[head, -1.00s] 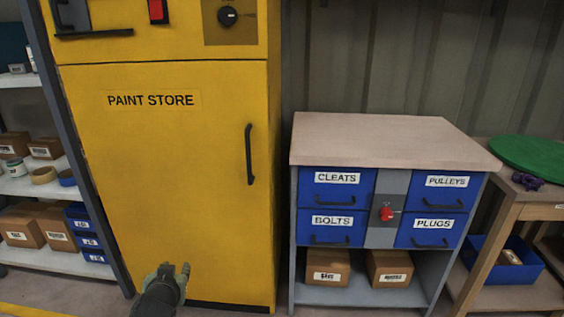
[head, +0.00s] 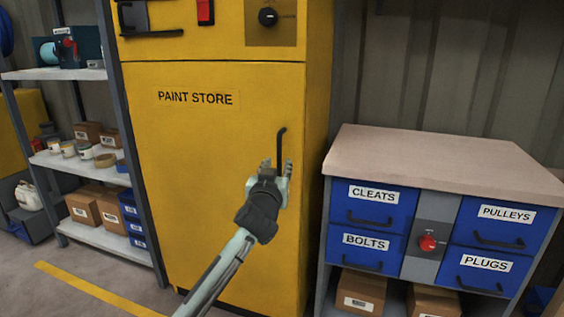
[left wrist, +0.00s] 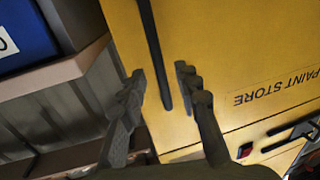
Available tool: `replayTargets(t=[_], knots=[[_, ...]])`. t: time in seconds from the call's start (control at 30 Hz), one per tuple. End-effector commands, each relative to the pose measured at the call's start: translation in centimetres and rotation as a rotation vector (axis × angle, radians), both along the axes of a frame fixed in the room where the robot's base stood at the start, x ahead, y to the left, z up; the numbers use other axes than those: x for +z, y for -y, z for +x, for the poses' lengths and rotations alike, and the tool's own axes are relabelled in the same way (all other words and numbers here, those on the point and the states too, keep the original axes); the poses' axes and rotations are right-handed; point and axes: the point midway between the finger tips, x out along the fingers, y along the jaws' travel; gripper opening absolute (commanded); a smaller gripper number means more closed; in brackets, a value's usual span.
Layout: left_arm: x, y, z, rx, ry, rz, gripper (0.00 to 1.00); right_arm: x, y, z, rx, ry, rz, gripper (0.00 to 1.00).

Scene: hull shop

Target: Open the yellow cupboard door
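The yellow cupboard door (head: 205,170), labelled PAINT STORE, looks shut in the head view; it also shows in the left wrist view (left wrist: 215,60). Its black upright bar handle (head: 281,143) is near the door's right edge. My left gripper (head: 277,165) is in front of the handle's lower part and hides some of it. In the left wrist view the handle (left wrist: 153,40) runs between the two spread fingers (left wrist: 160,74), with a gap on each side. The gripper is open and holds nothing. My right gripper is in neither view.
A workbench (head: 440,160) with blue drawers stands close to the cupboard's right. A shelf rack (head: 100,235) with boxes and tins stands to its left. The visible floor (head: 100,280) at the lower left is clear, with a yellow line.

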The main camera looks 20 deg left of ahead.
Motion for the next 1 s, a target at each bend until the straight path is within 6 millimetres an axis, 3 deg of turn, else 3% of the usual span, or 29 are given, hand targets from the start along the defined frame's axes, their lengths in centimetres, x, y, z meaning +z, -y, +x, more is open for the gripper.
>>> replayTargets(t=[0.23, 0.6, 0.87, 1.0], knots=[[0.0, -0.6, 3.3, 0.001, -0.001, 0.001, 0.32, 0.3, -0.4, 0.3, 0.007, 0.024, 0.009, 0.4], [-0.1, -0.7, 3.9, 0.0, -0.002, 0.001, 0.32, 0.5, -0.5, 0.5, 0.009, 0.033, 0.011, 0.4], [-0.1, -0.7, 3.9, 0.0, -0.002, 0.0, 0.0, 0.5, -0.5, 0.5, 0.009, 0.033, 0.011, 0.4], [-0.1, -0.7, 3.9, 0.0, -0.002, 0.0, 0.0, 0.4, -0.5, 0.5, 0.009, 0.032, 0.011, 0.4]])
